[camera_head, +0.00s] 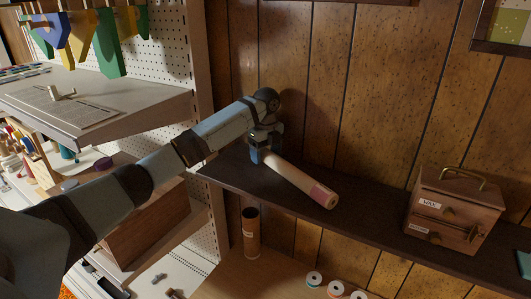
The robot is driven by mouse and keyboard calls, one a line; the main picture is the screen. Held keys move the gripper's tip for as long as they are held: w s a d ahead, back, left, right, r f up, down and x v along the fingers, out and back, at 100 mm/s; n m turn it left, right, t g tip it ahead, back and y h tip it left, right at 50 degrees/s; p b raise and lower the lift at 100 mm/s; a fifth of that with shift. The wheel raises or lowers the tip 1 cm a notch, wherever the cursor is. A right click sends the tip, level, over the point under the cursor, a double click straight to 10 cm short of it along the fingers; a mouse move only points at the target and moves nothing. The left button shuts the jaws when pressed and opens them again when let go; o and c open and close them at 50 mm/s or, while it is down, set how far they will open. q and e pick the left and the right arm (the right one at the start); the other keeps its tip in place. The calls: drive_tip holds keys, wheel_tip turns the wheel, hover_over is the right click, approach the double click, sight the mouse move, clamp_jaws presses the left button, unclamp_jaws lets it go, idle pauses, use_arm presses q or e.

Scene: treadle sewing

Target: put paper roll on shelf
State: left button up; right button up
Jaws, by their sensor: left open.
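The paper roll (296,178) is a long tan tube with a pink band near its near end. It lies on the dark wooden shelf (377,227), slanting from back left to front right. Its near end comes to about the shelf's front edge; I cannot tell whether it overhangs. My left gripper (261,147) is open at the roll's far left end, close around or against it. Contact there is hard to tell, as the gripper hides that end. My right gripper is not in view.
A wooden box (453,211) with a handle and drawers stands on the shelf at the right. Below are an upright brown tube (251,232) and several thread spools (335,289). A pegboard unit with a pale shelf (95,97) is at left. The shelf between roll and box is clear.

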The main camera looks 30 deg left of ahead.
use_arm(q)
drive_tip(key=shift+a+r, duration=0.15)
drive_tip(key=shift+r, duration=0.3)
wheel_tip(320, 180, up, 11)
drive_tip(key=b, duration=0.1)
drive_tip(key=shift+r+b, duration=0.2)
drive_tip(key=shift+b, duration=0.1)
